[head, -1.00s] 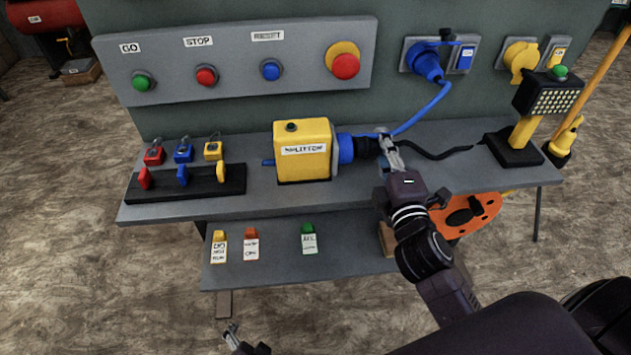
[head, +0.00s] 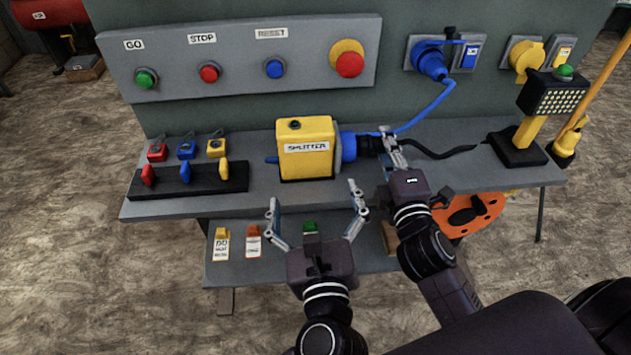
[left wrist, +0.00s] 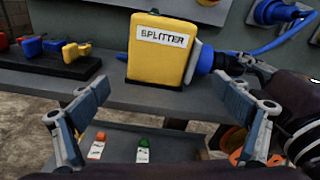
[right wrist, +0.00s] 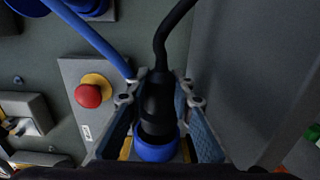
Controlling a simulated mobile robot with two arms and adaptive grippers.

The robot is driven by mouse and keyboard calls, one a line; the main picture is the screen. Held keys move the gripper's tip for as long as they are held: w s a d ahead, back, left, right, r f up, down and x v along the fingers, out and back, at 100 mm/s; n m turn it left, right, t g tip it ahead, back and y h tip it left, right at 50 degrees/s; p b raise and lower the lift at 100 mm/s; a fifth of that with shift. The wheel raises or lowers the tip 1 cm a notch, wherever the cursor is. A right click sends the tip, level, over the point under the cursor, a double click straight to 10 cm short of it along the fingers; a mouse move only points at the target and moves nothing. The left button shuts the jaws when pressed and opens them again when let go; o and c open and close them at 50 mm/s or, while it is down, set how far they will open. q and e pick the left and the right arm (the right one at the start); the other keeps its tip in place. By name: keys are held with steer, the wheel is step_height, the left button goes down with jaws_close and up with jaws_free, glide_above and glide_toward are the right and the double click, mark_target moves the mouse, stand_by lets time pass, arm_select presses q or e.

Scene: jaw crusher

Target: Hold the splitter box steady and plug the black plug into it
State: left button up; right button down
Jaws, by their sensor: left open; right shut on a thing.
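The yellow splitter box (head: 305,165) stands on the grey bench, its label facing me. It also shows in the left wrist view (left wrist: 158,68). A blue socket (head: 347,146) sticks out of its right side. The black plug (right wrist: 158,103) is at the blue socket's mouth in the right wrist view; how deep it sits I cannot tell. My right gripper (head: 388,143) is shut on the black plug, with a finger on each side. My left gripper (head: 315,200) is open and empty, in front of and below the splitter box, fingers spread toward it.
A control panel (head: 315,75) with buttons is behind. A black cable (head: 440,153) runs right from the plug. A work lamp (head: 525,125) stands at the right.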

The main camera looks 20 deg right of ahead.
mark_target(310, 145)
arm_select(q)
steer(key=w+d+r+m, duration=0.1)
steer(key=w, duration=0.2)
steer(key=w+d+r, duration=0.1)
steer(key=w, duration=0.3)
steer(key=w+d+r+m+t, duration=0.1)
steer(key=w+r, duration=0.1)
steer(key=w, duration=0.2)
steer(key=shift+w+m, duration=0.1)
steer(key=shift+m, duration=0.2)
steer(key=shift+c, duration=0.5)
steer(key=c, duration=1.2)
steer(key=shift+c, duration=0.2)
stand_by(1.2)
